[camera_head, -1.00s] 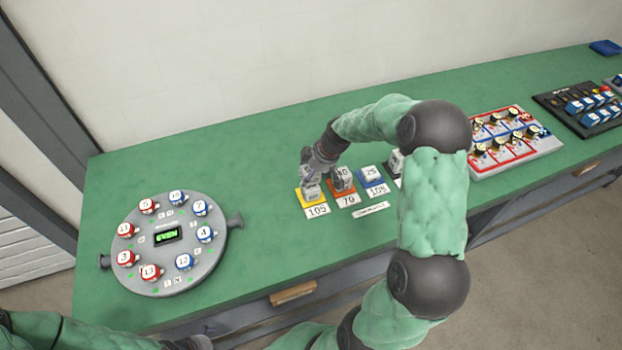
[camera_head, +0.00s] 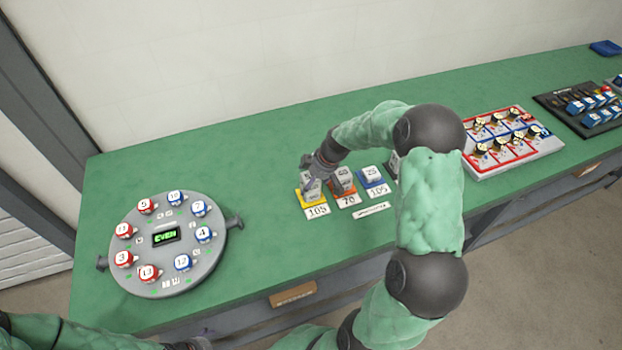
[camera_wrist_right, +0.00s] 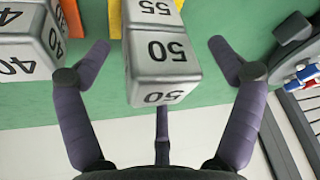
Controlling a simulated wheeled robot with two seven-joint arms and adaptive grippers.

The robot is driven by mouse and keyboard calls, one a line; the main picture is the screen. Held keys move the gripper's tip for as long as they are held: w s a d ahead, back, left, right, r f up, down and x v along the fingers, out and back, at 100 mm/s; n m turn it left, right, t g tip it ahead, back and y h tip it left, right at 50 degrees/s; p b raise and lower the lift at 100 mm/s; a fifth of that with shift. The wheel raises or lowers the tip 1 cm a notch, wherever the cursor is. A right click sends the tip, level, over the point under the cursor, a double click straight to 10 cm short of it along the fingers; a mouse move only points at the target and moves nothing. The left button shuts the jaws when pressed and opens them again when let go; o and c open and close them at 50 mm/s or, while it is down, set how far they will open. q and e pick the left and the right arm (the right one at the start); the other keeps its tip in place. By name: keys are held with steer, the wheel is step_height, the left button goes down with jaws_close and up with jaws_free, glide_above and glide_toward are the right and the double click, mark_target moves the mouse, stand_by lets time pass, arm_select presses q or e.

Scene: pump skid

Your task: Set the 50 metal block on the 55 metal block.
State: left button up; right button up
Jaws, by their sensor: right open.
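The 50 metal block (camera_wrist_right: 165,60) is a silver cube with black numbers, close up in the right wrist view. It sits on the 55 metal block (camera_wrist_right: 155,9), which shows just past it, roughly lined up and partly cut off by the picture edge. In the head view the stack (camera_head: 312,190) stands on the yellow pad, its upper part partly covered by my gripper. My right gripper (camera_wrist_right: 160,47) is open, one finger on each side of the 50 block, with green gaps between. It also shows over the stack in the head view (camera_head: 309,172). My left arm lies at the lower left.
The 40 metal block (camera_wrist_right: 30,50) stands close beside one finger, on the orange pad (camera_head: 348,200). The 25 block (camera_head: 373,173) stands on a blue pad to the right. A round grey dial panel (camera_head: 165,270) is at the left. The bench between is clear.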

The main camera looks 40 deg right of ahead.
steer(key=shift+r, duration=0.2)
steer(key=p+v, duration=0.2)
steer(key=v, duration=1)
